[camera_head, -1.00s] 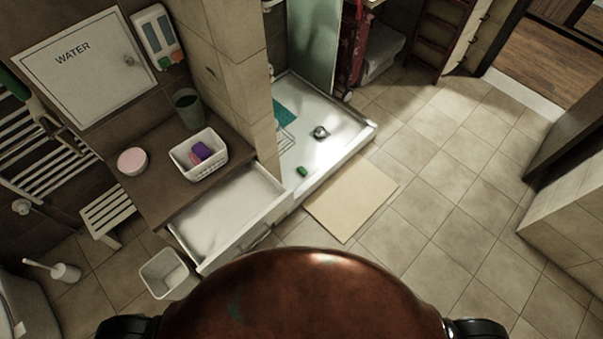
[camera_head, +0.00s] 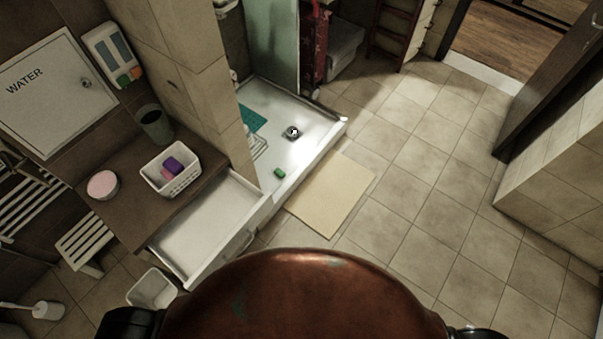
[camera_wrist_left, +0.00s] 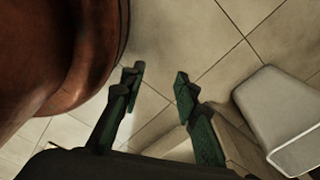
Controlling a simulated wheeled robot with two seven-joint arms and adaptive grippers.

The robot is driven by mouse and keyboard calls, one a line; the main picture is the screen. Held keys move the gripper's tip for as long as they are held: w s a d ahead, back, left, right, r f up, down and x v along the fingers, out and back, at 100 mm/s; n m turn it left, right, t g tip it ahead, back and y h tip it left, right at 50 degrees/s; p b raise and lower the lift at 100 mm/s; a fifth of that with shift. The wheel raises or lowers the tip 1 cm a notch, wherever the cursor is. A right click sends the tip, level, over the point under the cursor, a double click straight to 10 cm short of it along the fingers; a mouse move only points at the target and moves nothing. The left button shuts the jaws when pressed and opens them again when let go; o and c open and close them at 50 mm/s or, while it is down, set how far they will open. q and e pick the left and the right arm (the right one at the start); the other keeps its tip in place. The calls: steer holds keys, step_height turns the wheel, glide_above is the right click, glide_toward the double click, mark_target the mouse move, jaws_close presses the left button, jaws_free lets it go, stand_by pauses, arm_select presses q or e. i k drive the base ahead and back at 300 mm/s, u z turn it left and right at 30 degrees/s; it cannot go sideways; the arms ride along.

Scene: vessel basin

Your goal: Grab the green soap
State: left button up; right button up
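The green soap (camera_head: 279,173) is a small green block lying in the white shower tray (camera_head: 318,143), near the tray's front edge. My left gripper (camera_wrist_left: 158,84) shows in the left wrist view with its two fingers apart and nothing between them. It hangs over the tiled floor beside my reddish-brown body, well away from the soap. Neither gripper shows in the head view; only dark arm parts show at the bottom edge. The right gripper is out of view.
An open white drawer (camera_head: 212,221) juts out below the brown counter (camera_head: 135,215). A white basket (camera_head: 189,184) with pink and purple blocks stands on the counter. A beige mat (camera_head: 331,195) lies before the shower. A white bin (camera_head: 152,288) stands at lower left. The floor to the right is clear.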

mark_target(281, 175)
steer(key=z, duration=1.05)
steer(key=i, duration=1.6)
steer(key=u, duration=3.4)
